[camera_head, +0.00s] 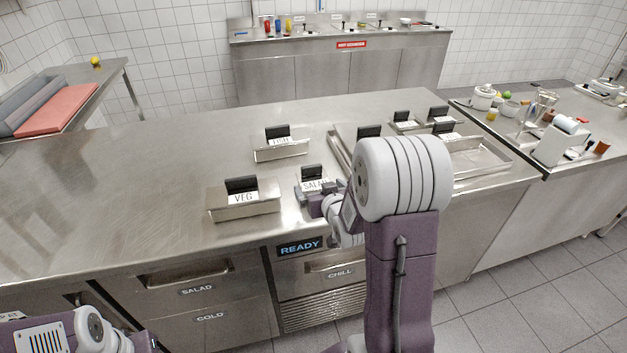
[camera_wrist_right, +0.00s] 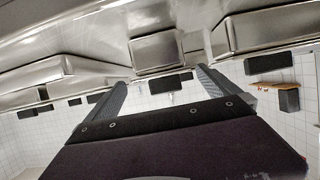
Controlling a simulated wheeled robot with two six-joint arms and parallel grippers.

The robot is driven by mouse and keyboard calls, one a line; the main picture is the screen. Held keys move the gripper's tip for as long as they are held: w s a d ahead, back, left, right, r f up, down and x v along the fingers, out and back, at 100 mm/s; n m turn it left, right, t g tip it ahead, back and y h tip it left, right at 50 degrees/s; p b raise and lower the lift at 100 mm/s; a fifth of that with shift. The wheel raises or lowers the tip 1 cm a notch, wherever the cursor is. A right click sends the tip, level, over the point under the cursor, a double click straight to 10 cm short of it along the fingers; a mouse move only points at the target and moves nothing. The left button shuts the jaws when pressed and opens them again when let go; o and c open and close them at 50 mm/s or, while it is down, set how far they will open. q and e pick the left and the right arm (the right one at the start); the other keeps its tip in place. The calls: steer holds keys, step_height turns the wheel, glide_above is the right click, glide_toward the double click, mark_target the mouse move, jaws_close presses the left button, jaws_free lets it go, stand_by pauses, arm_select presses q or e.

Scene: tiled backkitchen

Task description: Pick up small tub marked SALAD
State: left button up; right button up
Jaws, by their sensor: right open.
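The small steel tub marked SALAD (camera_head: 301,195) stands on the steel counter, with a black clip and white label above its rim. My right gripper (camera_head: 322,207) is at its near side and hides part of it. In the right wrist view, which appears upside down, a small steel tub (camera_wrist_right: 156,48) with a black clip lies ahead of the gripper (camera_wrist_right: 162,78). The two fingers are spread apart with nothing visibly held between them. My left arm shows only at the bottom left corner of the head view; its gripper is out of view.
A tub marked VEG (camera_head: 245,211) stands left of the SALAD tub, and a tub marked FISH (camera_head: 281,152) behind it. More labelled tubs and a tray (camera_head: 487,160) are to the right. The counter's left part (camera_head: 110,190) is clear.

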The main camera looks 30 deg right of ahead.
mark_target(313, 182)
steer(key=shift+w+d+f, duration=0.15)
steer(key=shift+w+f, duration=0.2)
steer(key=shift+w, duration=0.4)
steer(key=x, duration=0.5)
steer(key=shift+f, duration=0.15)
steer(key=shift+s, duration=0.1)
steer(key=shift+s, duration=0.1)
steer(key=c, duration=1.7)
step_height(313, 182, up, 10)
steer(key=shift+f+p, duration=0.1)
steer(key=shift+p, duration=0.8)
steer(key=shift+r, duration=0.25)
